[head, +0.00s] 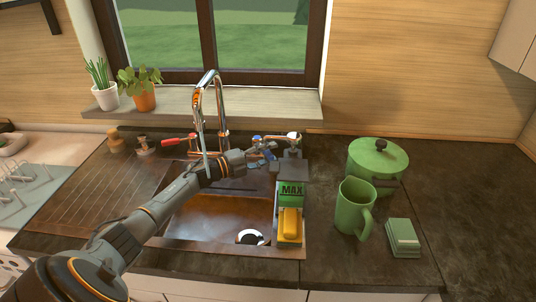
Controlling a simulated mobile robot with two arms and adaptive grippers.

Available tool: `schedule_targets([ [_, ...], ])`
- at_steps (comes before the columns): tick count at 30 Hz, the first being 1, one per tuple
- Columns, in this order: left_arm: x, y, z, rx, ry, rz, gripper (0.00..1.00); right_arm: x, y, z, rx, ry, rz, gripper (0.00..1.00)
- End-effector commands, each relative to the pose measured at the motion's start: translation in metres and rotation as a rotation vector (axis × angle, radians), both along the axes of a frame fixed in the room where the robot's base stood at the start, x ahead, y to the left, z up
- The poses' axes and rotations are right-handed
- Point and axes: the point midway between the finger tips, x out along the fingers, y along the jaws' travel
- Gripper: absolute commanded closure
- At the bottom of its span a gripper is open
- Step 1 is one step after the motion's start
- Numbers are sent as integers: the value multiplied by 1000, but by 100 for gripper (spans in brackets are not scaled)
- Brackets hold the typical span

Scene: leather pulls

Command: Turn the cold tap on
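A tall chrome tap (222,112) arches over the sink at the back. A red-marked handle (176,141) is to its left. A small blue-marked part (257,139), apparently the cold handle, is to its right. My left arm reaches across the sink from the lower left. My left gripper (266,152) is at the blue-marked part; touching or apart is unclear. Its fingers are small and overlap the fittings behind, so their opening is unclear. A thin pale line hangs below the spout; I cannot tell whether it is water. My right gripper is out of view.
A caddy marked MAX (291,190) with a yellow sponge (290,222) stands at the sink's right edge, below a pump-like fitting (293,140). A green mug (352,207), green pot (378,158) and green box (403,238) stand right. Plants (144,90) line the sill.

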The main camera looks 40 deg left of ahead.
Motion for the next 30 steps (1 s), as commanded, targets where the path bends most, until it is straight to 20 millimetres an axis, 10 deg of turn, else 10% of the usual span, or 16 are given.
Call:
schedule_targets([
  [10,-11,5,-1,0,1,0,58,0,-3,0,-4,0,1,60],
  [30,-104,53,-1,0,1,0,58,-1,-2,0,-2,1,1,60],
])
